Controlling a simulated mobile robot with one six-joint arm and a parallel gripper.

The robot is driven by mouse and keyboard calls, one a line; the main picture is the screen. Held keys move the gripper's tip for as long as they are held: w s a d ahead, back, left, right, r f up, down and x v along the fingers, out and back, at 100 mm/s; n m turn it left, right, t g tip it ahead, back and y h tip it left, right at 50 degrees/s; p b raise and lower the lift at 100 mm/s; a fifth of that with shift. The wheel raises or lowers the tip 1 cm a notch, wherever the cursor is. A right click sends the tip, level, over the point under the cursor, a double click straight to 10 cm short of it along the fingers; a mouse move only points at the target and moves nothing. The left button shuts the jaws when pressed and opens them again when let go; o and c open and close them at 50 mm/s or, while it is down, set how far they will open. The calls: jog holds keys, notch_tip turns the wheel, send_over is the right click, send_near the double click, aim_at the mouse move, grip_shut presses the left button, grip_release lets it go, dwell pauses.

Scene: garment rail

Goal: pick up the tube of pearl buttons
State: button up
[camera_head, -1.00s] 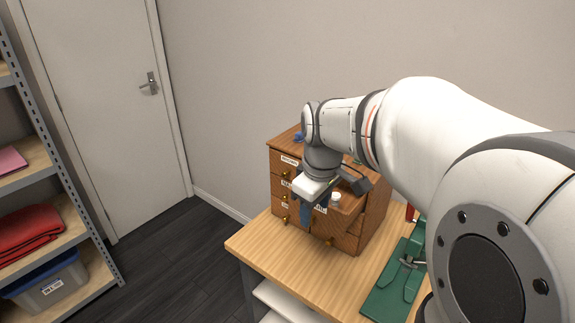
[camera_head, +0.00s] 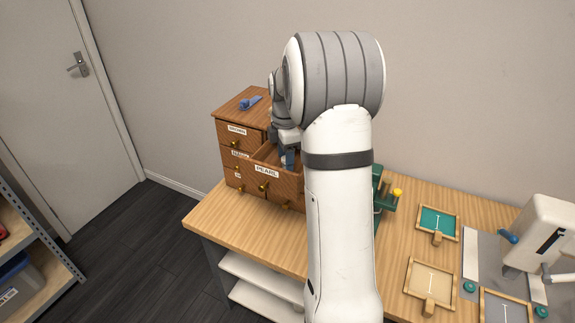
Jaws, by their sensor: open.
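A drawer labelled PEARL (camera_head: 266,171) stands pulled out from the wooden cabinet (camera_head: 232,112). The gripper is open. My arm hides much of the drawer's right side and most of the gripper. A small pale patch shows beside the blue finger, but I cannot tell whether it is the tube of pearl buttons. The tube is otherwise hidden.
A blue object (camera_head: 249,103) lies on the cabinet top. Small framed trays (camera_head: 438,222) and a white machine (camera_head: 540,235) stand on the right of the wooden bench (camera_head: 400,200). A green tool with a yellow knob (camera_head: 397,193) is partly behind my arm.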

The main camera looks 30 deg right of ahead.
jog(key=shift+f, duration=1.6)
jog(key=shift+s, duration=0.1)
jog(key=shift+c, duration=0.3)
jog(key=c, duration=1)
